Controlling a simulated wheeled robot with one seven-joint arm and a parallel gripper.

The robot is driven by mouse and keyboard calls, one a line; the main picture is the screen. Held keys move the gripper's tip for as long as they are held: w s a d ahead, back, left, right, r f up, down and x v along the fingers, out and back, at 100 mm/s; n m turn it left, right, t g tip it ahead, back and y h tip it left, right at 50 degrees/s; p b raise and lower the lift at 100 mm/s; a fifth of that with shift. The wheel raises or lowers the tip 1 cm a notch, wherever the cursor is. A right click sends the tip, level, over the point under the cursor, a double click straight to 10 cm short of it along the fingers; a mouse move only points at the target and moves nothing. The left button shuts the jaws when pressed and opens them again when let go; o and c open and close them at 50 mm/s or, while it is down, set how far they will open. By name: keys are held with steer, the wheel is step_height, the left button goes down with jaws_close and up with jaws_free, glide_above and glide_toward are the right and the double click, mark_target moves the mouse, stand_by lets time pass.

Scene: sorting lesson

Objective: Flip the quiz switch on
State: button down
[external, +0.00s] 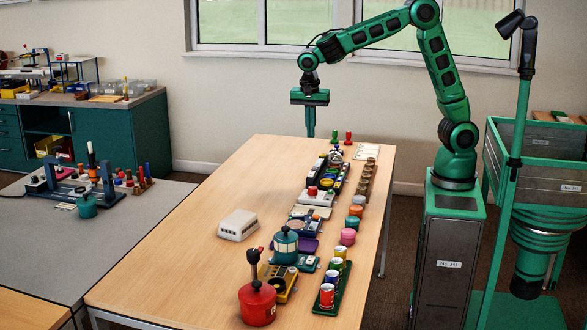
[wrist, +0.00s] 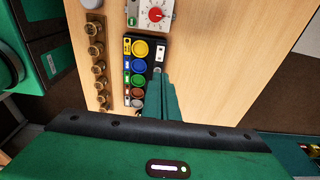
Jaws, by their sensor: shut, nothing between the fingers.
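A black panel with a column of coloured round buttons (wrist: 140,77) shows in the wrist view; it looks like the quiz unit. In the external view my gripper (external: 310,134) hangs above the table's far end.
A row of brass weights (wrist: 97,55) stands left of the panel, and a box with a red dial (wrist: 155,14) lies beyond it. The table (external: 190,260) carries a crowded row of devices; its left side is mostly clear around a white box (external: 238,225).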

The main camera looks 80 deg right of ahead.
mark_target(312, 172)
stand_by(0.3)
steer(key=f, duration=0.4)
steer(key=d+f, duration=0.1)
steer(key=f, duration=0.4)
steer(key=d+f, duration=0.1)
steer(key=f, duration=0.4)
